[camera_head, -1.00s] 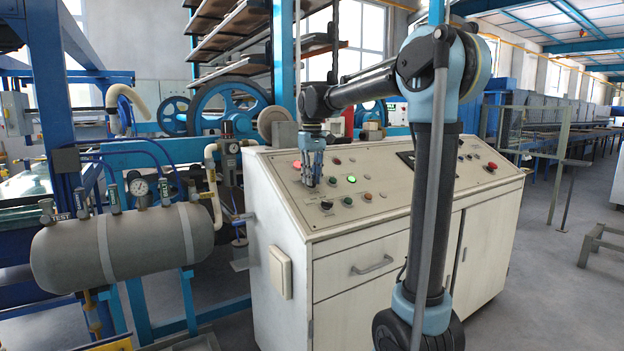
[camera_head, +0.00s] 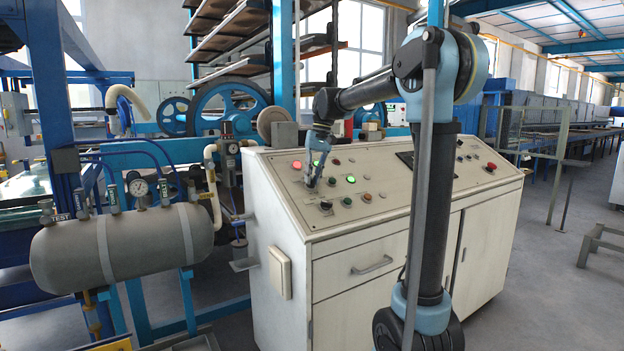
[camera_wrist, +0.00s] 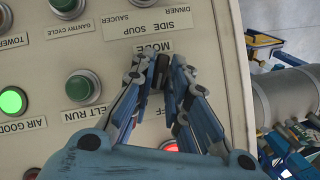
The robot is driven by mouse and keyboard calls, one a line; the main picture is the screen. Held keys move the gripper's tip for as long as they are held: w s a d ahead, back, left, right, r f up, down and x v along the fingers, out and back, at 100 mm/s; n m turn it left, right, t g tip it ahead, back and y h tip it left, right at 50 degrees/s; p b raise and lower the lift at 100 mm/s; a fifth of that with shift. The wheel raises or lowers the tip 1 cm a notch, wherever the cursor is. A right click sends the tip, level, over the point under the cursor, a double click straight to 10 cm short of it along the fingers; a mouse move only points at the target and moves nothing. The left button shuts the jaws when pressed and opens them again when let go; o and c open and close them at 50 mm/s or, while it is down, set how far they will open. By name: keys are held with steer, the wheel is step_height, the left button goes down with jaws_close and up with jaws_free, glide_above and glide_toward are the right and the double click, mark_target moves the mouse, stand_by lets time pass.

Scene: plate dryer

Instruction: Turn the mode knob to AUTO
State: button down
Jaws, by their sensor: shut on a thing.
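The mode knob (camera_wrist: 155,78) is a small dark knob on the sloped control panel. In the wrist view it is mostly covered by my fingers, beside the upside-down MODE label (camera_wrist: 153,48). My gripper (camera_wrist: 159,68) is shut on it, with one fingertip on each side. In the head view my gripper (camera_head: 311,184) reaches down to the left part of the panel and leans, its upper end toward the right. The knob itself is hidden there. The knob's pointer and the AUTO mark cannot be made out. An OFF label is partly covered by a finger.
Around my gripper are a lit green AIR GOOD lamp (camera_wrist: 12,101), a green BELT RUN button (camera_wrist: 83,87) and a lit red lamp (camera_wrist: 170,146). A dark knob (camera_head: 326,204) sits nearer the panel's front edge. A grey tank (camera_head: 70,250) stands left of the cabinet (camera_head: 330,285).

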steer(key=shift+d+f+m+y, duration=0.15)
steer(key=shift+m+y, duration=0.4)
steer(key=shift+m, duration=0.45)
steer(key=shift+d+f+m+y, duration=0.15)
steer(key=shift+m+y, duration=0.4)
steer(key=shift+m, duration=0.45)
steer(key=c, duration=1.6)
jaws_free()
steer(key=shift+c, duration=0.2)
steer(key=shift+r, duration=0.1)
steer(key=v, duration=1.1)
steer(key=shift+w+d+r, duration=0.25)
steer(key=shift+r, duration=0.1)
